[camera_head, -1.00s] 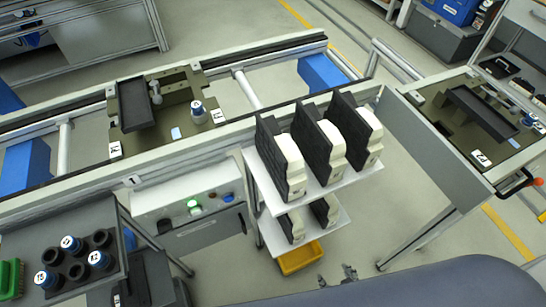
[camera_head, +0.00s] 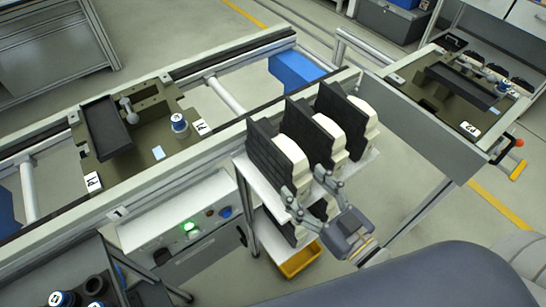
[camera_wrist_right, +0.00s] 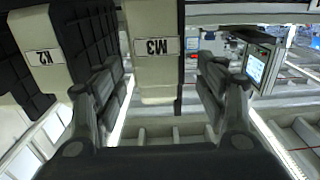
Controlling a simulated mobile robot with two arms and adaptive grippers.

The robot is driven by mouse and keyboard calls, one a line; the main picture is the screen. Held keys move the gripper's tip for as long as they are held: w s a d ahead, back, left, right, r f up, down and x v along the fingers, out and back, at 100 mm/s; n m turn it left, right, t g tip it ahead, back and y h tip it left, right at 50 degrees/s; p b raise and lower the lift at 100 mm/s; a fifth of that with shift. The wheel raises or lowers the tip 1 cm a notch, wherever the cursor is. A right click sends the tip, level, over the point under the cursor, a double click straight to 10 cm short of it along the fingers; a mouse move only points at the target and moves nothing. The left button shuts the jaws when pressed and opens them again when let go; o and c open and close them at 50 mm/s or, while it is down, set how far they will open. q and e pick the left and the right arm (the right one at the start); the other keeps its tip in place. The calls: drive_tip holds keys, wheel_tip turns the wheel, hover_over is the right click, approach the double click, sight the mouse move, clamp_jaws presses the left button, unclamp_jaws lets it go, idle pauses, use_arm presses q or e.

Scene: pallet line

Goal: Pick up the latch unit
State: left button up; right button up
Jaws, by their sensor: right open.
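Three black-and-cream units, which I take as latch units, stand upright in a row on the upper shelf of a white rack: left (camera_head: 265,155), middle (camera_head: 297,130) and right (camera_head: 341,108). My right gripper (camera_head: 306,186) is open at the shelf's front edge, before the left and middle units. In the right wrist view, the cream end of a unit labelled M3 (camera_wrist_right: 155,75) shows between the open fingers (camera_wrist_right: 163,88), with no visible grip. A unit labelled K2 (camera_wrist_right: 42,60) is beside it on the left. My left gripper is out of view.
The lower rack shelf holds more units (camera_head: 278,228), partly hidden, above a yellow bin (camera_head: 300,260). Behind is a conveyor with an olive pallet (camera_head: 150,150). A grey panel (camera_head: 410,135) and second pallet station (camera_head: 465,95) stand right. Cups on a dark table are at lower left.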

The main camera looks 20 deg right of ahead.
sight(281, 159)
drive_tip(key=x, duration=0.3)
drive_tip(key=shift+w+a+r+p, duration=0.1)
drive_tip(key=shift+w+p, duration=0.25)
drive_tip(key=x, duration=0.2)
drive_tip(key=p+x, duration=0.1)
drive_tip(key=x, duration=0.1)
drive_tip(key=shift+w+r+p, duration=0.15)
drive_tip(key=shift+r+p, duration=0.05)
drive_tip(key=shift+p, duration=0.1)
drive_tip(key=shift+w+a+f, duration=0.15)
drive_tip(key=shift+w+a, duration=0.1)
drive_tip(key=shift+w, duration=0.3)
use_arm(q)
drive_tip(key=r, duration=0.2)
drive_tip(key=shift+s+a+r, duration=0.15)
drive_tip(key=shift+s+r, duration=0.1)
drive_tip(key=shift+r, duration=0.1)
use_arm(e)
drive_tip(key=c, duration=1.4)
